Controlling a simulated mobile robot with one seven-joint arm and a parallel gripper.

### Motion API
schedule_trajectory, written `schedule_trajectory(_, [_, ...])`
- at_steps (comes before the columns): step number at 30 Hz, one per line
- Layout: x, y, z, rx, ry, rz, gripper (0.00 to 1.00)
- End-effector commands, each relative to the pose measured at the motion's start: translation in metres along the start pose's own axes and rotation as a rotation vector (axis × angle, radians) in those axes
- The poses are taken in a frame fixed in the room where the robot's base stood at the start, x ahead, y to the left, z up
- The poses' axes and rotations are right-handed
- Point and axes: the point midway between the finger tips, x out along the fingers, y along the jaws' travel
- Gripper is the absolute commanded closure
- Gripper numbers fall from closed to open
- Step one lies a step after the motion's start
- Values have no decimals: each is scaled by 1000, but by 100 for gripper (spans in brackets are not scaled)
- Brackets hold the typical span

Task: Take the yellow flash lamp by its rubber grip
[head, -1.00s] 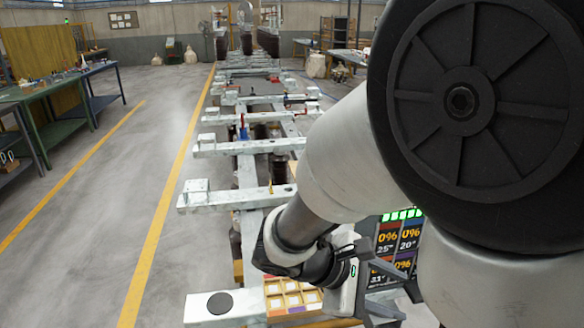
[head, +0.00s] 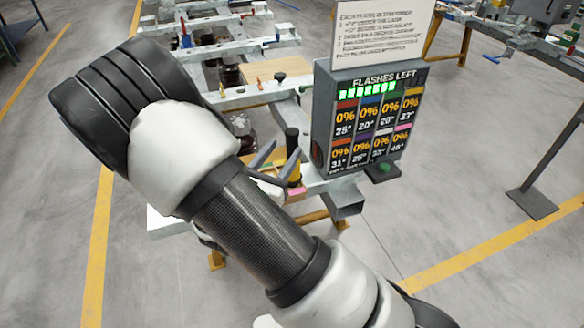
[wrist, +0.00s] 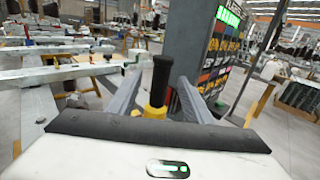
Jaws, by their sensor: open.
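The yellow flash lamp (head: 294,172) stands upright by the frame's end, left of the display box. Its black rubber grip (head: 292,137) points up. In the wrist view the grip (wrist: 161,80) rises above the yellow body (wrist: 154,111), near the middle of the picture. My gripper (head: 286,148) is open, its two grey fingers spread at the lamp. In the wrist view the fingers of my gripper (wrist: 161,77) show on either side of the lamp, with gaps on both sides. How deep the lamp sits between them I cannot tell. My gripper hides part of the lamp's lower end.
A grey display box (head: 322,125) with coloured percentage cells and a white text sign (head: 380,32) stands close to the lamp's right. Pale metal frame beams (head: 240,97) run behind. A dark stand (head: 532,203) is at the right. Open floor lies at the front right.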

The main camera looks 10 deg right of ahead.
Motion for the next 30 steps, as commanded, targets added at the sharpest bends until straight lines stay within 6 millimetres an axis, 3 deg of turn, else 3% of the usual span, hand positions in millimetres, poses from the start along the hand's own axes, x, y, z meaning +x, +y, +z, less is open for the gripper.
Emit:
schedule_trajectory(4, [29,-1,-1,0,-1,-4,54])
schedule_trajectory(13, [53,-1,0,0,-1,-3,54])
schedule_trajectory(21, [91,-4,-1,1,0,-4,54])
schedule_trajectory(30, [97,-2,0,0,0,-1,54])
